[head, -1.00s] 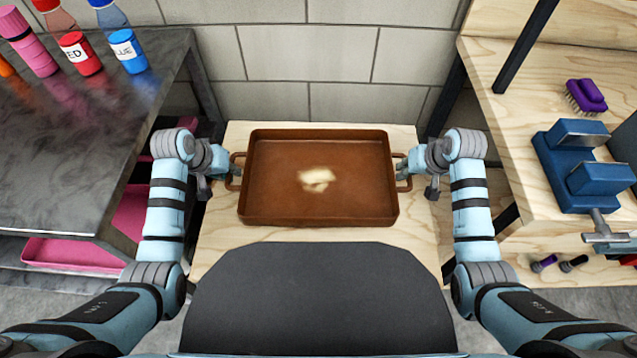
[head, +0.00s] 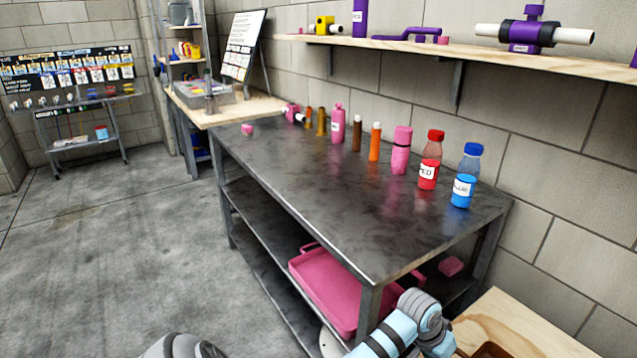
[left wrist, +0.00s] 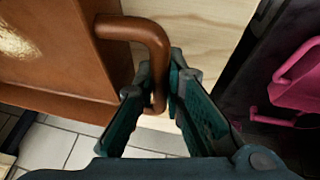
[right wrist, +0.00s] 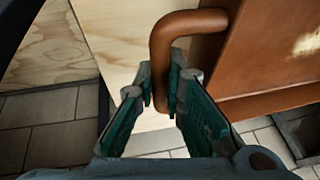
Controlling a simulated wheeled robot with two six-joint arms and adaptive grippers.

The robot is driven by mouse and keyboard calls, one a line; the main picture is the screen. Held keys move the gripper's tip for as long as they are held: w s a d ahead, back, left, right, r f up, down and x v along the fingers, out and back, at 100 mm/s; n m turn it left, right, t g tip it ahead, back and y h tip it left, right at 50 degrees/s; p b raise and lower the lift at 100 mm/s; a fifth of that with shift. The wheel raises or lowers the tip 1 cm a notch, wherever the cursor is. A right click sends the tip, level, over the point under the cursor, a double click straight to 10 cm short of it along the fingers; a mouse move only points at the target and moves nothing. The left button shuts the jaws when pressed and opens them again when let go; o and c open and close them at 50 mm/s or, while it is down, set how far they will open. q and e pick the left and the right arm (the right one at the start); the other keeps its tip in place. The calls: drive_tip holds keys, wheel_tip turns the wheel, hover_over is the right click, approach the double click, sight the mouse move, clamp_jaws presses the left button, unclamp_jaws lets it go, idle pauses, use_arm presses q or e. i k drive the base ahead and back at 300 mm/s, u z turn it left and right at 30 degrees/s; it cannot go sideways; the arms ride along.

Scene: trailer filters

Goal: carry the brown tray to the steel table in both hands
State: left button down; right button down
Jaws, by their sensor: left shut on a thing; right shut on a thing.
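The brown tray (head: 490,350) shows only as a small corner at the bottom right of the head view, over pale wood. In the left wrist view its handle (left wrist: 158,60) lies between the fingers of my left gripper (left wrist: 160,95), which is shut on it. In the right wrist view my right gripper (right wrist: 165,90) is shut on the opposite handle (right wrist: 170,35). The steel table (head: 330,205) stands in the middle of the head view, with bottles and tubes along its back edge. Its front part is bare. Most of the tray is hidden from the head view.
A pink tray (head: 325,290) lies on the steel table's lower shelf. A red bottle (head: 429,165) and a blue bottle (head: 464,180) stand at its near right end. A wall shelf (head: 480,55) runs above. Open concrete floor (head: 110,240) lies to the left.

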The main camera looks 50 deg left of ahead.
sight(303, 166)
drive_tip(key=k, duration=0.5)
drive_tip(key=u, duration=3.35)
drive_tip(key=i, duration=3.3)
drive_tip(key=z, duration=3.45)
